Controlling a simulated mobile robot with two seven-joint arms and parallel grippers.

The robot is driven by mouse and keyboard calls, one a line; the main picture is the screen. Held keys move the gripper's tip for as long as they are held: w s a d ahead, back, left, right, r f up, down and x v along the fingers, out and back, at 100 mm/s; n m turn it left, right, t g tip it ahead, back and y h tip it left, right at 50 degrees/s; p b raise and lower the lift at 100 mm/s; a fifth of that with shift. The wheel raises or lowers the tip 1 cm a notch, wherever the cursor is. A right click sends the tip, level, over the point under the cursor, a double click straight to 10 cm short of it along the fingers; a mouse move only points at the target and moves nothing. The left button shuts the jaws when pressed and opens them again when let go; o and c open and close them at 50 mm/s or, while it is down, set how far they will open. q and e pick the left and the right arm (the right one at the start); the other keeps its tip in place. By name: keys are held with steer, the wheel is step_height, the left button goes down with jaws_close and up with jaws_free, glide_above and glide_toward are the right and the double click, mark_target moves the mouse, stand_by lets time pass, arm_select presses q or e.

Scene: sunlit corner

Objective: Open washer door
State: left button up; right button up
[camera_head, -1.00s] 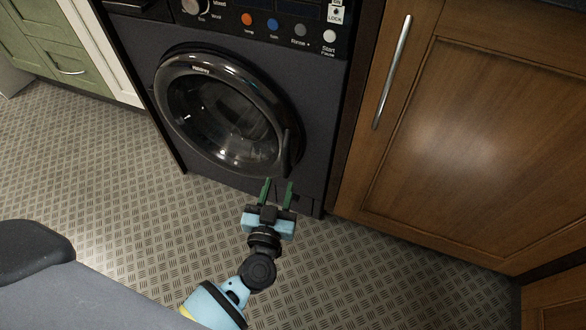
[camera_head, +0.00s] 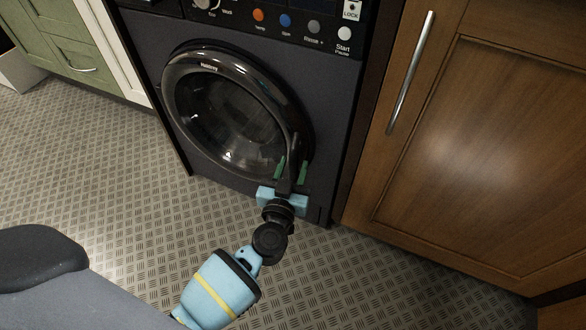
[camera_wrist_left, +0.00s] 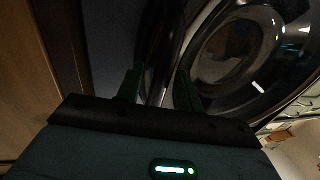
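The washer (camera_head: 335,105) is dark grey with a round door (camera_head: 178,125) that has a glossy black rim and a glass middle. The door looks shut. Its dark upright handle (camera_head: 295,150) is at the door's right edge. My left gripper (camera_head: 291,168), with green fingers, is at the lower end of the handle. The fingers are apart, one on each side of the handle. In the left wrist view the fingers (camera_wrist_left: 159,86) also stand apart, with a dark strip of the door's edge or handle between them; contact cannot be told. My right gripper is not in view.
A wooden cabinet (camera_head: 480,150) with a long metal handle (camera_head: 411,72) stands close on the right of the washer. Green drawers (camera_head: 75,40) are at the upper left. The patterned floor (camera_head: 90,160) in front of the washer is clear.

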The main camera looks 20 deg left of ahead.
arm_select(q)
jaws_close()
steer(key=shift+s, duration=0.15)
